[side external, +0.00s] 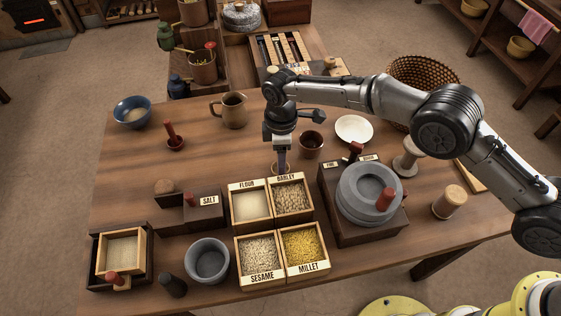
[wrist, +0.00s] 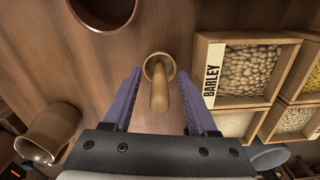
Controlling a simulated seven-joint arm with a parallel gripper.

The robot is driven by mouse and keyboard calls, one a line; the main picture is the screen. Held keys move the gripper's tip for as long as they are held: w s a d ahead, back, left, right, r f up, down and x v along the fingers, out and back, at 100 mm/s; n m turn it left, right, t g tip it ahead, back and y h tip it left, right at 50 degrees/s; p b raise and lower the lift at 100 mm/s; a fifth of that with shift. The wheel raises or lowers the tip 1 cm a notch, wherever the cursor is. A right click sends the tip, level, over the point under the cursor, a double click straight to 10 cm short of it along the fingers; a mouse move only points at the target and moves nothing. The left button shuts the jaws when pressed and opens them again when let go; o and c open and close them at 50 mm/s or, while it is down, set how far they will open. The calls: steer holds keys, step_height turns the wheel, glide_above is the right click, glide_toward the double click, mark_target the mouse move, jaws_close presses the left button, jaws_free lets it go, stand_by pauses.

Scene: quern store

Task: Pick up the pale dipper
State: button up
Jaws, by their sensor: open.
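The pale dipper (wrist: 159,92) stands on the table in the wrist view, a small tan round cup with a thick handle rising toward the camera. My gripper (wrist: 160,76) is open, with one purple-grey finger on each side of the dipper and a visible gap on both sides. In the side view my gripper (side external: 281,162) points down just behind the barley box (side external: 291,196). There the dipper is mostly hidden by the fingers, with only a bit of pale rim showing.
A dark brown cup (side external: 311,144) stands to the right of my gripper, and a brown jug (side external: 233,110) behind to the left. Boxes of flour (side external: 249,203), sesame (side external: 259,257) and millet (side external: 303,248) sit in front. A red-handled dipper (side external: 173,137) stands farther left, with clear table between.

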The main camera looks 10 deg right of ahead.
steer(key=shift+f, duration=0.1)
jaws_close()
stand_by(0.6)
